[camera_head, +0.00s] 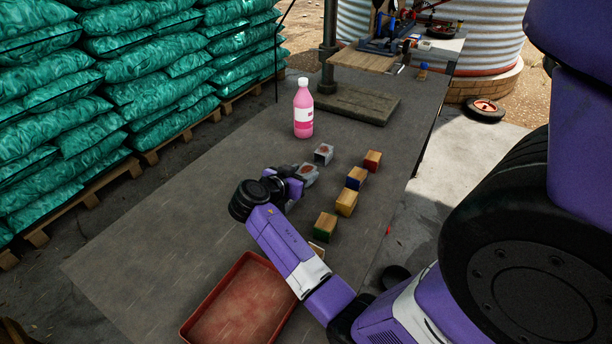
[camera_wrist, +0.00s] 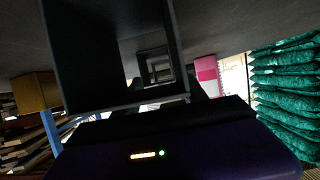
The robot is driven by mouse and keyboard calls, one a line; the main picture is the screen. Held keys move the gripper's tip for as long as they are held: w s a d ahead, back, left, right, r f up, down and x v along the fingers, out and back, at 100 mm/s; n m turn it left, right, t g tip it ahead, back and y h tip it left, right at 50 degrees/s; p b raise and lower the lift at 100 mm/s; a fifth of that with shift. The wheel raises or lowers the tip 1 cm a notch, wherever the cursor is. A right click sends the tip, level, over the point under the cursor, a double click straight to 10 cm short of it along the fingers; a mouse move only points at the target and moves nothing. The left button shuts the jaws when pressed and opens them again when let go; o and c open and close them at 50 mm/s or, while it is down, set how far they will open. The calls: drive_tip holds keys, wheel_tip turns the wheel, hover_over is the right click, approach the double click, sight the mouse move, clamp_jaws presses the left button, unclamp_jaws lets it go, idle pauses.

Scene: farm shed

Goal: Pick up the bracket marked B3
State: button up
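Two grey brackets with reddish marks stand on the table in the head view: a farther bracket (camera_head: 323,153) and a nearer bracket (camera_head: 309,172). I cannot read the marks, so I cannot tell which is B3. My gripper (camera_head: 294,186) is low over the table, right at the nearer bracket. In the wrist view a large dark hollow square shape, seemingly the nearer bracket (camera_wrist: 82,55), fills the space before my gripper. A smaller square frame, seemingly the farther bracket (camera_wrist: 155,68), shows through its opening. My fingers are not clear, so I cannot tell whether they grip it.
Red (camera_head: 372,160), blue-sided (camera_head: 356,178), yellow (camera_head: 346,202) and green-sided (camera_head: 325,226) blocks stand in a row to the right. A pink bottle (camera_head: 303,112) stands behind the brackets. A red tray (camera_head: 213,303) lies in front. The table's left side is clear.

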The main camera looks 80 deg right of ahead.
clamp_jaws()
drive_tip(key=shift+r, duration=0.2)
